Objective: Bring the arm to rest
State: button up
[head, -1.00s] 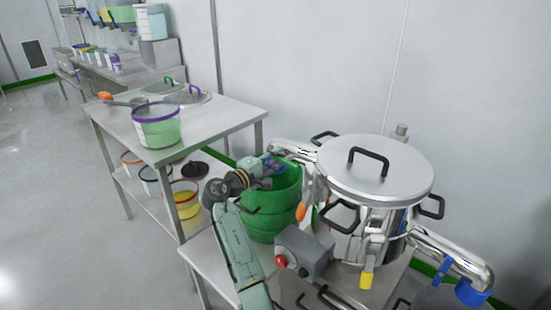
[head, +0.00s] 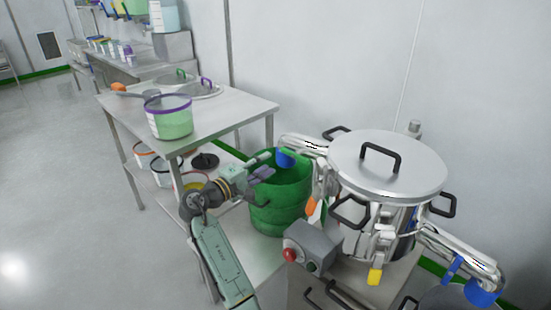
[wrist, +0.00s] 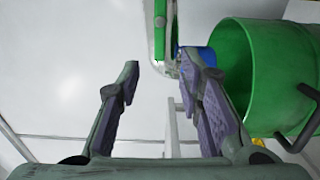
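My arm reaches up from the bottom of the head view, with my gripper (head: 262,167) beside the rim of a green bucket (head: 282,205). In the wrist view my gripper (wrist: 162,78) has its two fingers spread apart with nothing between them. The green bucket (wrist: 262,75) is to the right of the fingers there, close to the right one. A blue spout end (wrist: 205,55) shows just past the right fingertip.
A steel vessel with a lid (head: 385,165) and black handles stands right of the bucket, with a grey control box (head: 315,245) in front. A steel table (head: 215,118) at the left bears a purple-rimmed tub (head: 170,120). The floor at far left is clear.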

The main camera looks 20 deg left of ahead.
jog(key=shift+v, duration=0.95)
